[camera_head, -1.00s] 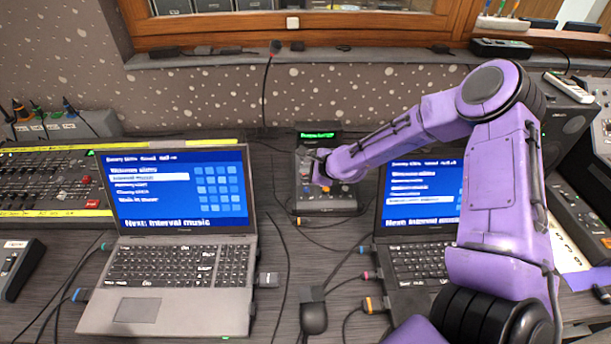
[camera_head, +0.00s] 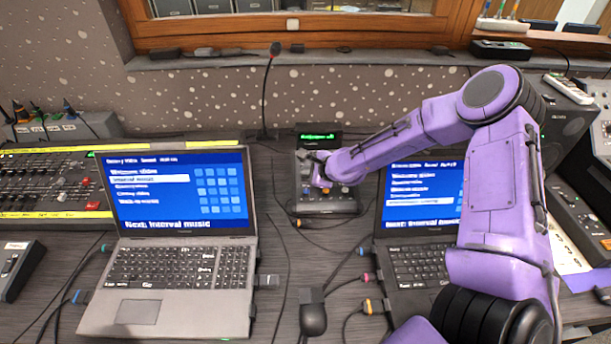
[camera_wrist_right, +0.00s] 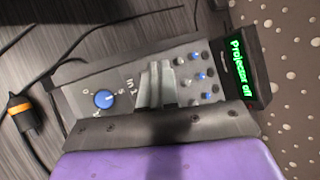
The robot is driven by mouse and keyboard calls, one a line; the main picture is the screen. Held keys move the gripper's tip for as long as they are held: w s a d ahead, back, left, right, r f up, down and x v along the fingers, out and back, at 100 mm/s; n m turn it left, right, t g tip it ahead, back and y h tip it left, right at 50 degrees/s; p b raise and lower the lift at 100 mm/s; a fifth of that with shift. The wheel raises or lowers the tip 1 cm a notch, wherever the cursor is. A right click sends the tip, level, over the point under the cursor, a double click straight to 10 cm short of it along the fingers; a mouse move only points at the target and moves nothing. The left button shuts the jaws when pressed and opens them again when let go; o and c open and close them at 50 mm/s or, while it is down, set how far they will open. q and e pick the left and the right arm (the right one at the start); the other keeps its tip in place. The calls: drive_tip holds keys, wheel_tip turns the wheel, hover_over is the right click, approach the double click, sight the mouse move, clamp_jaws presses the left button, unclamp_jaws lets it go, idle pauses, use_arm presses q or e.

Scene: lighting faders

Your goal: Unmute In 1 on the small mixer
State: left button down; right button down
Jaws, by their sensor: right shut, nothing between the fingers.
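The small mixer (camera_head: 326,208) is a dark grey box between the two laptops, below a small green-lit display (camera_head: 319,136). The display (camera_wrist_right: 240,67) there reads "Projector off". My right gripper (camera_head: 313,158) is over the mixer. My left gripper is not in view.
A laptop (camera_head: 165,265) stands left of the mixer and another (camera_head: 415,255) right of it, partly behind my arm. A thin microphone (camera_head: 268,85) rises behind the mixer. Cables and a dark mouse-like object (camera_head: 313,317) lie in front. A large mixing desk (camera_head: 45,185) is at far left.

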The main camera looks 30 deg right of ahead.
drive_tip(key=shift+r, duration=0.1)
wheel_tip(320, 180, up, 6)
drive_tip(key=p, duration=0.6)
drive_tip(key=shift+s+a, duration=0.2)
drive_tip(key=shift+s, duration=0.1)
